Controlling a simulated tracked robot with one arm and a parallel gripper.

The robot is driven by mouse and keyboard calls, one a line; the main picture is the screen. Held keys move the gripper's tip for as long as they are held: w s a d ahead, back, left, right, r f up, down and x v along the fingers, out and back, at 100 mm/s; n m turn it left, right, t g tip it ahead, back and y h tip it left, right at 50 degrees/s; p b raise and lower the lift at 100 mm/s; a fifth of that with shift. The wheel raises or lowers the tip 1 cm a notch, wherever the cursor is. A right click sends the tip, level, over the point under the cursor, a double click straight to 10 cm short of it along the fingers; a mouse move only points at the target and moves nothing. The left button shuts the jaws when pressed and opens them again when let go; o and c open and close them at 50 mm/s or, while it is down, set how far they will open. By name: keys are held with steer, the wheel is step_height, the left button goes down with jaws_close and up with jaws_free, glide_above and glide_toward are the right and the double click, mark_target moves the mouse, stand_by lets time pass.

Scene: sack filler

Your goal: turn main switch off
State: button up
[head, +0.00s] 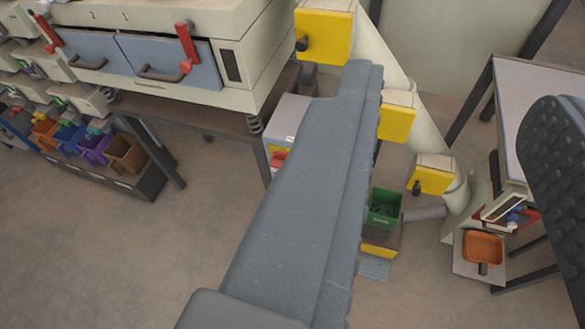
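I cannot tell for sure which thing is the main switch. A light grey box (288,112) with a small red part (279,158) stands under the large machine, partly hidden by my gripper. A small panel (503,205) with red and blue parts sits at the right, below the table. My gripper (455,95) shows as a long grey finger across the middle and a dark studded finger at the right edge. The fingers are wide apart with nothing held between them.
A large cream machine (165,75) with grey drawers and red handles fills the upper left. Coloured bins (92,148) stand below it. Yellow boxes (324,35) line a cream pipe. A green bin (384,207) and orange tray (482,248) are lower right. Floor at lower left is clear.

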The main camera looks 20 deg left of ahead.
steer(key=shift+s, duration=0.1)
steer(key=w+a+f+m+t+y+b, duration=0.1)
steer(key=w+a+f+m+y, duration=0.1)
steer(key=w+a+f, duration=0.35)
steer(key=w+a+f+m+y+b, duration=0.1)
steer(key=w+a+f+m, duration=0.2)
steer(key=w+a, duration=0.55)
steer(key=w+a+f+m+t+y+b, duration=0.1)
steer(key=w+a+f+m+y, duration=0.1)
steer(key=w+a+f, duration=0.5)
steer(key=w+a+f+m+h+b, duration=0.1)
steer(key=w+a+f+m, duration=0.25)
steer(key=f, duration=0.25)
steer(key=w+a+f+m+h, duration=0.1)
steer(key=w+a+f+m, duration=0.15)
steer(key=w+f, duration=0.35)
steer(key=s+a+f+m+h+b, duration=0.1)
steer(key=s+f+m+h, duration=0.2)
steer(key=f, duration=0.9)
steer(key=s+f+m+g+h+b, duration=0.15)
steer(key=f+m+h, duration=0.25)
steer(key=f, duration=0.7)
steer(key=s+a+f+m+t+h+b, duration=0.1)
steer(key=s+f+m+h, duration=0.25)
steer(key=f, duration=0.85)
steer(key=b+x, duration=0.1)
steer(key=x, duration=1.3)
steer(key=shift+f+n+b, duration=0.35)
steer(key=shift+b, duration=0.05)
steer(key=shift+g, duration=0.25)
